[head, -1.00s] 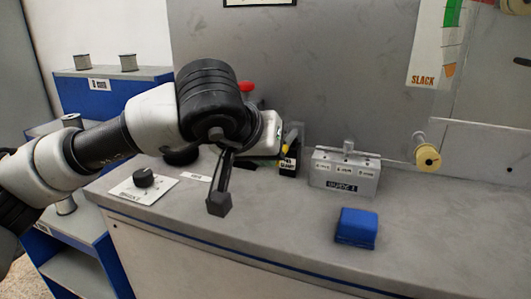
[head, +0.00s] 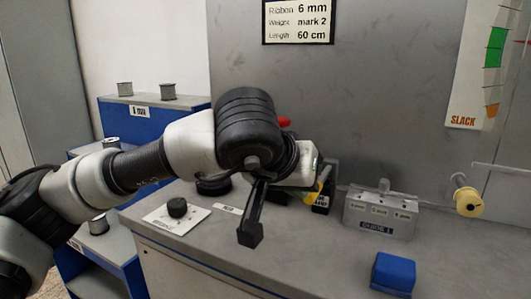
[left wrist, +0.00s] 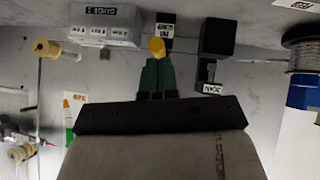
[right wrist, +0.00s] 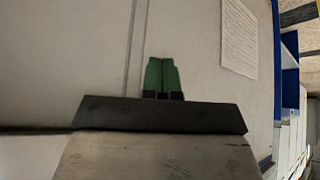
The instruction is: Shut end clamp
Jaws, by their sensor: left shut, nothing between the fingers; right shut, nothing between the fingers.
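The end clamp is a small black block with a white label (head: 321,202) on the bench, partly hidden behind my left arm in the head view. Its yellow-tipped lever (head: 313,193) leans beside the block. In the left wrist view the yellow knob (left wrist: 157,46) is right at the tips of my left gripper (left wrist: 157,62), in front of the labelled clamp block (left wrist: 165,24). The green fingers are shut and empty; I cannot tell whether they touch the knob. My right gripper (right wrist: 162,62) is shut and empty, facing a plain pale panel.
A grey guide block (head: 381,212) stands right of the clamp, with a yellow spool (head: 467,202) on the wall beyond. A blue block (head: 394,272) lies near the bench front. A dial plate (head: 177,215) is at left. A black block (left wrist: 216,45) stands beside the clamp.

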